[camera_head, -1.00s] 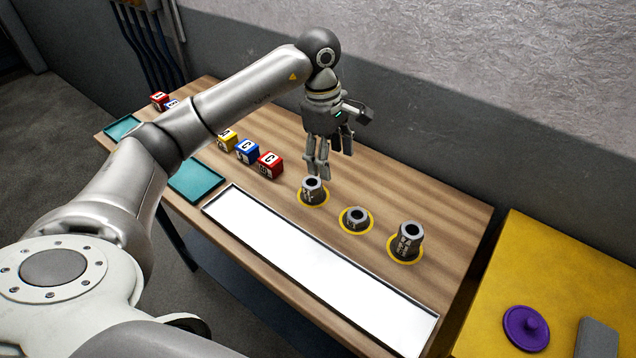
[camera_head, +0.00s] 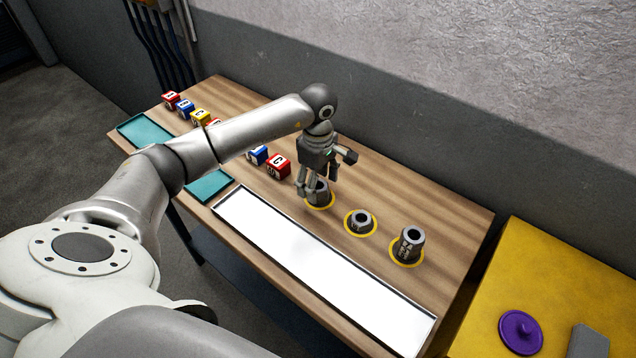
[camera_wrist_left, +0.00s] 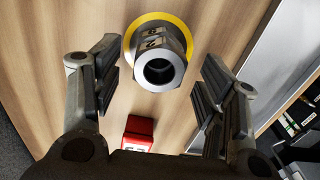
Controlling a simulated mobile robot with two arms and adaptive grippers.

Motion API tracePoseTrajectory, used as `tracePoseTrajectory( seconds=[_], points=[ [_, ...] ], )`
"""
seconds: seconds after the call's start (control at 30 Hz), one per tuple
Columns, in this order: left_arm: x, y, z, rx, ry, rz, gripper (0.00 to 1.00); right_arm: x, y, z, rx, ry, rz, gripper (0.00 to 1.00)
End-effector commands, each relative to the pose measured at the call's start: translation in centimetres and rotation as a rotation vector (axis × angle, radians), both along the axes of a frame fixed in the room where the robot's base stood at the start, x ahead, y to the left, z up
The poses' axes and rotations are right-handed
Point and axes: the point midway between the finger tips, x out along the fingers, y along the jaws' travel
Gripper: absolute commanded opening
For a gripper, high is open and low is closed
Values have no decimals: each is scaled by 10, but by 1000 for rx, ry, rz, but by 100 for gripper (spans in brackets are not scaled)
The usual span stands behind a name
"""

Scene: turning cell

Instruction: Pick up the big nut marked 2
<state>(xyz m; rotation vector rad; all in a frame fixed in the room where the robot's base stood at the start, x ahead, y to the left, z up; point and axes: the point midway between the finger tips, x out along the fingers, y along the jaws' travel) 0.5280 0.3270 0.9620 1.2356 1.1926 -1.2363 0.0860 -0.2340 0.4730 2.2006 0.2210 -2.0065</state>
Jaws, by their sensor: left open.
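The nearest grey nut (camera_head: 320,194) to my left gripper stands upright in a yellow ring on the table, partly hidden by the fingers. My right gripper is not in view.
Letter blocks stand in a row at left, with a red block (camera_head: 279,167) close to the gripper. A white tray (camera_head: 300,256) lies along the front edge. Teal trays (camera_head: 208,186) lie left. A yellow table (camera_head: 560,275) with a purple lid stands at right.

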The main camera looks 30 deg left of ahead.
Motion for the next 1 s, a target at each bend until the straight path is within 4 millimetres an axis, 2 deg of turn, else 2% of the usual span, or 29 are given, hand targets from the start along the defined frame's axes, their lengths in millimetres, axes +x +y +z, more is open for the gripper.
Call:
tracePoseTrajectory(
  seconds=[0.3,0.73,1.0],
  points=[
    [0,0,-7,-1,-1,0,66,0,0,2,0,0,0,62],
    [0,0,-7,-1,-1,0,11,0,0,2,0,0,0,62],
    [1,0,-5,-1,-3,0,11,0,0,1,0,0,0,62]
  ],
)
